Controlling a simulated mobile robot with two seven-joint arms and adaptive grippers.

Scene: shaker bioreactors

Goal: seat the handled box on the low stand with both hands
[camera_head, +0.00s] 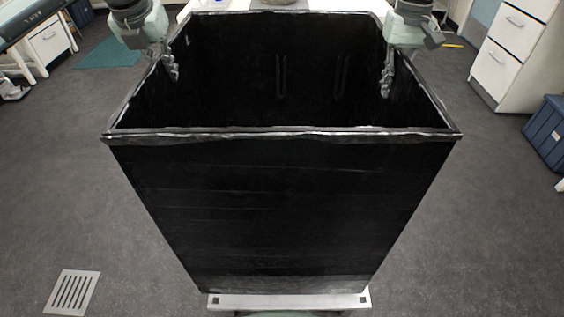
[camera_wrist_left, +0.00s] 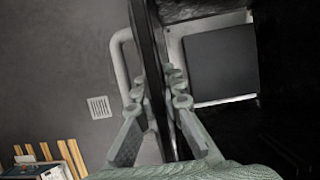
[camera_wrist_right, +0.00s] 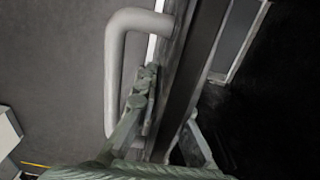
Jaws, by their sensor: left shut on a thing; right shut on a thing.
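The handled box (camera_head: 280,205) is a large black open-topped bin filling the middle of the head view. My left gripper (camera_head: 165,58) is at its left rim; in the left wrist view its fingers (camera_wrist_left: 158,112) straddle the wall and are shut on it. My right gripper (camera_head: 392,65) is at the right rim; its fingers (camera_wrist_right: 165,120) straddle that wall likewise. Grey tubular handles show outside the walls, a left one (camera_wrist_left: 120,65) and a right one (camera_wrist_right: 112,70). A white edge with dark corner squares (camera_head: 290,301), perhaps the low stand, shows below the box. Contact there is hidden.
A floor grate (camera_head: 73,292) lies at the lower left. White drawers (camera_head: 510,50) and a blue crate (camera_head: 549,133) stand at the right. A white table (camera_head: 215,5) is behind the box.

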